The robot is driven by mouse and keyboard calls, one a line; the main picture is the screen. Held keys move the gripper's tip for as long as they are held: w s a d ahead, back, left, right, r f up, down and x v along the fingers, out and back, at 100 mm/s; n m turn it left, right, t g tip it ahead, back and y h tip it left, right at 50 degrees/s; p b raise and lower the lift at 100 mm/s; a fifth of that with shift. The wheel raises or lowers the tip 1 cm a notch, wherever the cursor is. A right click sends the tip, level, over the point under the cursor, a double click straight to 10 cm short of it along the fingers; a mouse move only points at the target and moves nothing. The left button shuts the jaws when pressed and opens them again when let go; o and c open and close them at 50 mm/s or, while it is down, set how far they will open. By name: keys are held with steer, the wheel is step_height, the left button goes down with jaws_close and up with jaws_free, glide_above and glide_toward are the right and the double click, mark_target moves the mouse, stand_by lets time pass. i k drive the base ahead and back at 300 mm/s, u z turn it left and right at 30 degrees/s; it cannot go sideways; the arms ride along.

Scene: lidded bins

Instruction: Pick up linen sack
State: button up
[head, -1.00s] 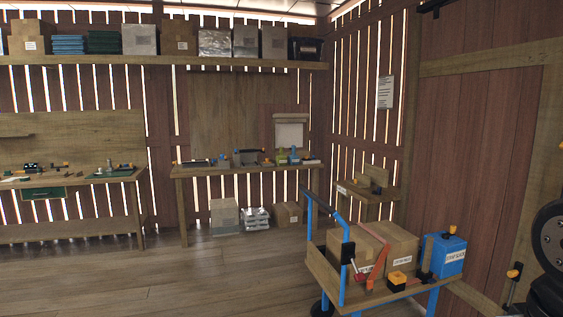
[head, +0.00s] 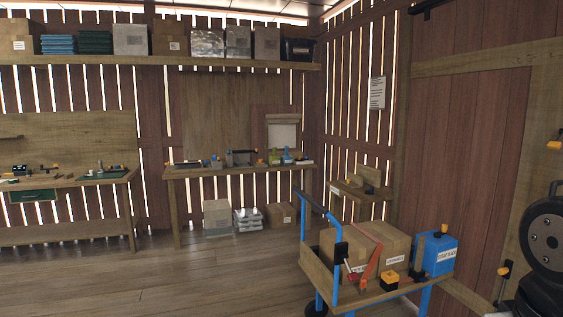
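I cannot make out a linen sack in the head view. A blue box (head: 440,254) with a white label stands at the right end of the cart, and the label is too small to read surely. Whether a sack is inside any box is hidden.
A workbench (head: 240,170) stands at the back wall, with boxes (head: 217,218) on the floor below. Another bench (head: 65,182) is at the left. Boxes line a high shelf (head: 160,60). The wooden floor (head: 170,285) left of the cart is clear.

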mark_target(274, 160)
steer(key=u, duration=0.4)
steer(key=i, duration=2.3)
steer(key=u, duration=0.3)
steer(key=i, duration=1.9)
steer(key=z, duration=0.35)
steer(key=i, duration=1.95)
steer(key=z, duration=1)
steer(key=i, duration=1.4)
steer(key=z, duration=0.4)
